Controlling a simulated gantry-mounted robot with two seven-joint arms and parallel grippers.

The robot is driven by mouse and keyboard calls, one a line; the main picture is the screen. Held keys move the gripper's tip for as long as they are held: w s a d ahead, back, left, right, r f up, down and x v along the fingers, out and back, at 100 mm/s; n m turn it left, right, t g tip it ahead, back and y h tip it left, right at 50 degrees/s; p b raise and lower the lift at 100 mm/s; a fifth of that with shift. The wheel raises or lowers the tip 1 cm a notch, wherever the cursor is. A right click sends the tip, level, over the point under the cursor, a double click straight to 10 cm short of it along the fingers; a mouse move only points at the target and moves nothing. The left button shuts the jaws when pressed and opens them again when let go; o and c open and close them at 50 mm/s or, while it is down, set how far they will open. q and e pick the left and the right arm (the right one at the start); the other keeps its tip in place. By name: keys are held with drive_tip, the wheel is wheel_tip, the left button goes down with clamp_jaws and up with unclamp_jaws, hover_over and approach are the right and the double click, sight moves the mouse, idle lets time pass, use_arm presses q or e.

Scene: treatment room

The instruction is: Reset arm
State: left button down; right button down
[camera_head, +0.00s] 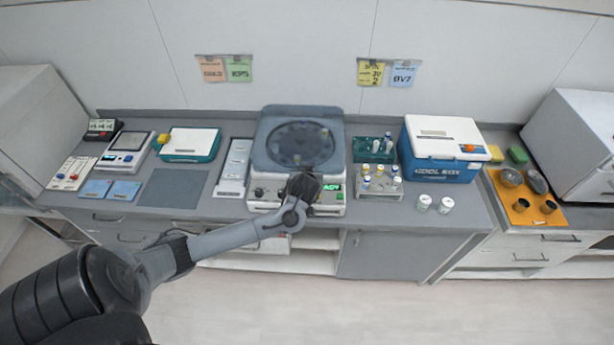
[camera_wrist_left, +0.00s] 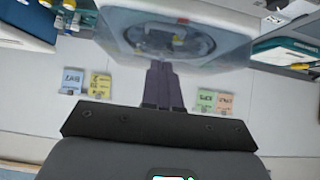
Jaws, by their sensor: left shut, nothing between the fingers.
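My left arm comes in from the lower left in the head view, and my left gripper (camera_head: 304,183) is over the front of the centrifuge (camera_head: 270,155), partly covering its front panel. In the left wrist view the two dark fingers of my left gripper (camera_wrist_left: 160,68) are together with nothing between them. The centrifuge (camera_wrist_left: 120,22) lies beyond the fingertips there, its round chamber showing under a clear lid. I cannot tell whether the fingers touch it. My right gripper is not in view.
Right of the centrifuge stand a vial rack (camera_head: 380,188), a green rack (camera_head: 372,157), two white-capped jars (camera_head: 424,202) and a blue cooler box (camera_head: 437,170). Left are a grey tray (camera_head: 235,165), a teal-edged box (camera_head: 190,143) and a bare grey mat (camera_head: 173,188).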

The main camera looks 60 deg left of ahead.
use_arm(q)
drive_tip(key=s+d+f+m+g+h+p, duration=0.1)
drive_tip(key=s+d+f+h+p, duration=0.15)
drive_tip(key=s+d, duration=0.55)
drive_tip(key=s+d+f+m+g+h+p, duration=0.15)
drive_tip(key=s+d+f, duration=0.25)
drive_tip(key=s+d, duration=0.4)
drive_tip(key=s+d+r+m+h+p, duration=0.1)
drive_tip(key=s+d+r+m+h, duration=0.1)
drive_tip(key=d+r+m, duration=0.3)
drive_tip(key=s+d+r+m+h, duration=0.2)
drive_tip(key=s+d+r+m, duration=0.3)
drive_tip(key=d+r, duration=0.1)
drive_tip(key=shift+d+p, duration=0.35)
drive_tip(key=shift+d, duration=0.35)
